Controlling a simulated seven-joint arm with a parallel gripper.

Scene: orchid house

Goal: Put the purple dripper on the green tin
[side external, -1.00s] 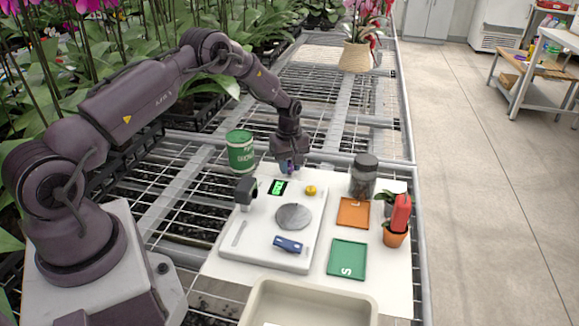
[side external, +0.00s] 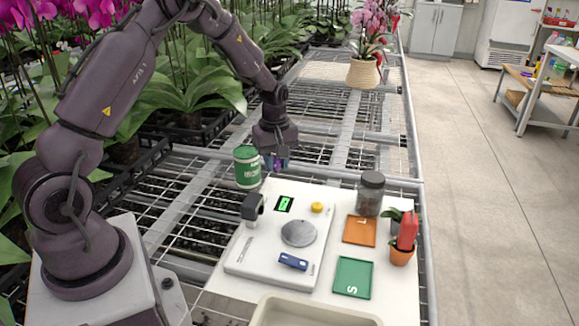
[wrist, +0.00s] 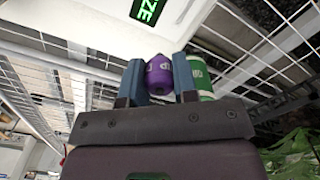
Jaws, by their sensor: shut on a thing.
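My gripper (side external: 275,163) is shut on the purple dripper (wrist: 160,75), which sits between the two fingers in the wrist view. In the side view the dripper is small and mostly hidden by the fingers. The green tin (side external: 247,170) has a white lettered label and stands upright just left of my gripper, at the far left corner of the white board. It also shows in the wrist view (wrist: 201,76), partly behind the right finger. The dripper appears beside the tin, near its top height; I cannot tell the exact gap.
A white scale (side external: 270,256) with a round plate and a blue object lies on the white board (side external: 398,290). A dark-lidded jar (side external: 371,195), an orange square (side external: 361,231), a green square (side external: 352,277) and a potted plant (side external: 402,255) stand right. A beige tray (side external: 330,303) is in front.

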